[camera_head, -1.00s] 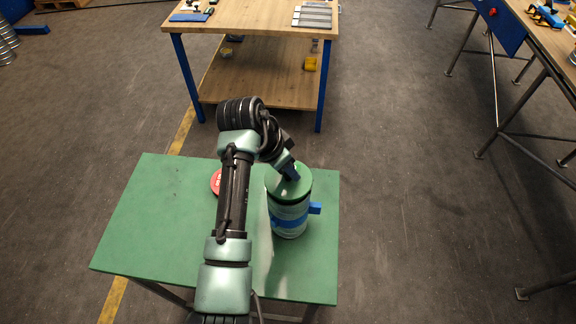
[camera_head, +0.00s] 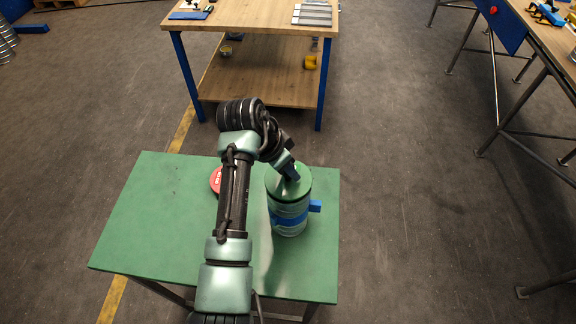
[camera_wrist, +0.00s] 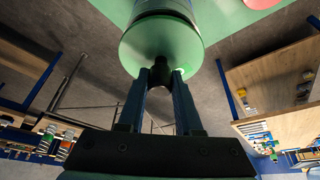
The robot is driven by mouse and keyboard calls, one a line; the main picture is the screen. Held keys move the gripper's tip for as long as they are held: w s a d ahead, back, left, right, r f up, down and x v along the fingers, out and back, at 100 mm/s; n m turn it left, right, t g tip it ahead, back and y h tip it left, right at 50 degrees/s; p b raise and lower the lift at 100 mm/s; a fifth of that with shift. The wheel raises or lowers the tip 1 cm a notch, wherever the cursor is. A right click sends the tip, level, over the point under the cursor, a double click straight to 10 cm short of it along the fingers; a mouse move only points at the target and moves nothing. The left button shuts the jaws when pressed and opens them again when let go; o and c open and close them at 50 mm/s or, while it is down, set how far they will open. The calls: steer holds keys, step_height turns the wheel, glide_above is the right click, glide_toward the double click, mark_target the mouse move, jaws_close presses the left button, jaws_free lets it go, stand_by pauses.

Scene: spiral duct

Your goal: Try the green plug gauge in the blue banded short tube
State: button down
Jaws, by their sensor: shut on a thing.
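The green plug gauge (camera_head: 291,184) is a round green disc at the mouth of the blue banded short tube (camera_head: 289,220). The tube is grey metal with a blue band and a blue block on its right side. It stands upright on the green table. My gripper (camera_head: 290,172) is above the disc, shut on the gauge's dark knob. The wrist view shows the gripper (camera_wrist: 160,75) closed around the knob, with the green plug gauge (camera_wrist: 160,45) face filling the top. How deep the gauge sits in the tube is hidden.
A red disc (camera_head: 215,180) lies on the green table (camera_head: 150,220), partly behind my arm. The table's left side is clear. A wooden workbench (camera_head: 250,15) stands behind, and another bench (camera_head: 545,40) is at the right.

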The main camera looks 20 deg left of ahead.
steer(key=shift+f+b, duration=0.45)
steer(key=shift+f, duration=0.3)
stand_by(0.6)
steer(key=c, duration=0.5)
jaws_free()
steer(key=b+v, duration=0.1)
steer(key=v, duration=1.2)
steer(key=shift+s, duration=0.15)
